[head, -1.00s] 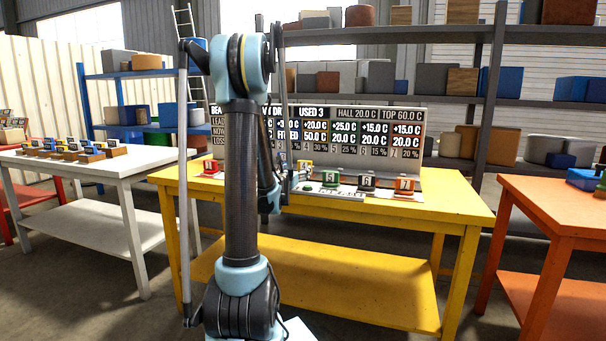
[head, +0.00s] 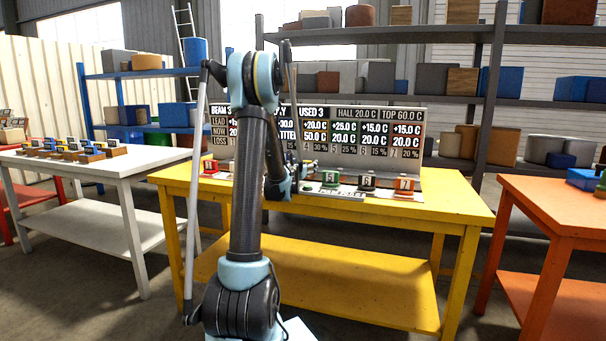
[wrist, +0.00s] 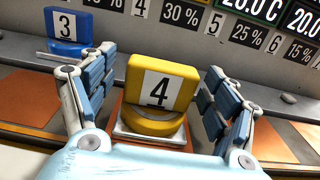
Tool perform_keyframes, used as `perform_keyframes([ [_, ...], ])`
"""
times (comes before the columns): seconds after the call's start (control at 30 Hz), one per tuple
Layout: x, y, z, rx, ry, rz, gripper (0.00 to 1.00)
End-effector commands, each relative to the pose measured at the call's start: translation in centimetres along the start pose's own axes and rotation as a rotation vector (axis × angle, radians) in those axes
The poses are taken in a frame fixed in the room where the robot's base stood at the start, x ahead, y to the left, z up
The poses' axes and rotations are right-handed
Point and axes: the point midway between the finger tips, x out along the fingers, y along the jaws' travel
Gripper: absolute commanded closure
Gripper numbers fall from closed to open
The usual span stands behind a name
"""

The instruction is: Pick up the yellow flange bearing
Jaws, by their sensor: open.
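The yellow flange bearing (wrist: 160,85) bears a white label with a 4 and stands upright on a light metal base in the middle of the wrist view. My gripper (wrist: 155,105) is open, with one blue-padded finger on each side of the bearing. Gaps show between the fingers and the bearing. In the head view my gripper (head: 300,178) is small, low over the back of the yellow table (head: 430,205), and my arm and gripper hide the yellow bearing there.
A blue bearing marked 3 (wrist: 70,30) stands behind left in the wrist view. In the head view, a green 5 (head: 330,179), a dark 6 (head: 367,182) and an orange 7 (head: 404,186) stand to the right, a red one (head: 210,166) left. A display board (head: 375,135) stands behind.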

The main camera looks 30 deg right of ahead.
Motion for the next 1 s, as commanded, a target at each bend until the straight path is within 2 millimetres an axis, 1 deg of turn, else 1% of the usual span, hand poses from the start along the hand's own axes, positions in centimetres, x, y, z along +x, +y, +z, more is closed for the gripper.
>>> perform_keyframes([
  [0.03, 0.4, 0.0, 0.0, 0.0, 0.0, -0.001, 0.2],
  [0.1, 0.7, 0.0, 0.0, 0.0, 0.0, 0.0, 0.2],
  [0.27, 0.6, 0.0, 0.0, 0.0, 0.0, 0.0, 0.2],
  [0.37, 0.6, 0.0, 0.0, 0.0, 0.0, 0.0, 0.4],
  [0.4, 0.6, 0.0, 0.0, 0.0, 0.0, 0.0, 0.49],
  [0.47, 0.6, 0.0, 0.0, 0.0, 0.0, 0.0, 0.63],
  [0.5, 0.6, 0.0, 0.0, 0.0, 0.0, 0.0, 0.72],
  [0.53, 0.6, 0.0, 0.0, 0.0, 0.0, 0.0, 0.79],
  [0.57, 0.6, 0.0, 0.0, 0.0, 0.0, 0.0, 0.82],
  [0.83, 0.6, 0.0, 0.2, 0.0, 0.0, 0.0, 0.82],
  [0.93, 0.5, 0.0, 0.8, 0.0, 0.0, 0.0, 0.82],
  [1.0, 0.5, 0.0, 1.5, 0.0, 0.0, 0.0, 0.82],
])
